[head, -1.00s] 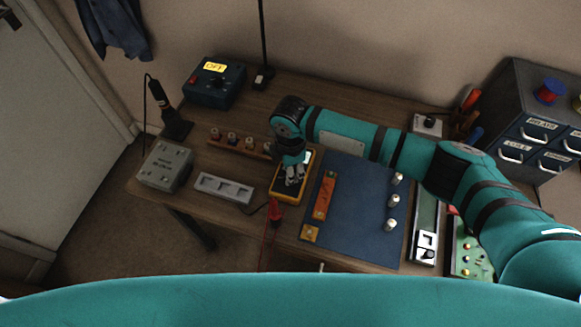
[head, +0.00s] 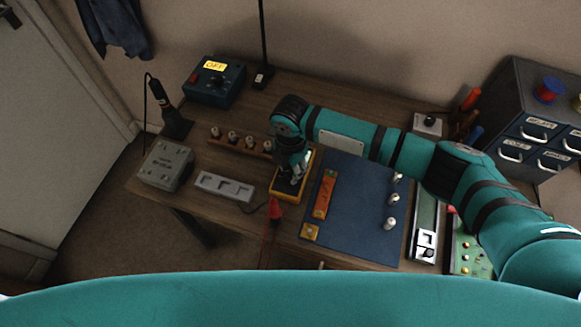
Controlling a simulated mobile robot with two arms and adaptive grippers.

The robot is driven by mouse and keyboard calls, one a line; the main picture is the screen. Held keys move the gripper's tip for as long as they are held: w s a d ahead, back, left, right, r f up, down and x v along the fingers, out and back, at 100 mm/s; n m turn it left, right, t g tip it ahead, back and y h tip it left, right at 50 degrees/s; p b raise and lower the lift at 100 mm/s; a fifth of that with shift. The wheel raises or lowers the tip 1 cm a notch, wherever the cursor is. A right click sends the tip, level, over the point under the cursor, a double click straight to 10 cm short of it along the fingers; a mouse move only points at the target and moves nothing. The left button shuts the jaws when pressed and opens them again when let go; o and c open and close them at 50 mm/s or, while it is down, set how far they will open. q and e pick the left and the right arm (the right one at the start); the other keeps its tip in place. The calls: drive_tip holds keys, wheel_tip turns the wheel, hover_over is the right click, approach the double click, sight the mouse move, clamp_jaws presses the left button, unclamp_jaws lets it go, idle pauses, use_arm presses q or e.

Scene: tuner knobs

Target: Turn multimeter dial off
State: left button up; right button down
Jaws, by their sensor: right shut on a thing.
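The multimeter (head: 276,190) is a yellow-framed box with a dark face, lying on the wooden table left of the blue mat. My right gripper (head: 294,182) is over its face, pointing down, and is shut on the dial. The dial itself is hidden by the fingers, so its pointer cannot be read. Red test leads (head: 273,210) hang from the multimeter's near end over the table's front edge. My left gripper is not in view.
A blue mat (head: 352,225) with an orange strip (head: 325,194) and several pale knobs lies to the right. A grey tray (head: 224,187), a grey box (head: 165,165) and a rack of knobs (head: 240,143) are left. A blue box labelled OFF (head: 213,84) stands behind.

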sight(291, 170)
drive_tip(key=c, duration=1)
unclamp_jaws()
wheel_tip(291, 170, up, 12)
drive_tip(key=shift+r, duration=0.1)
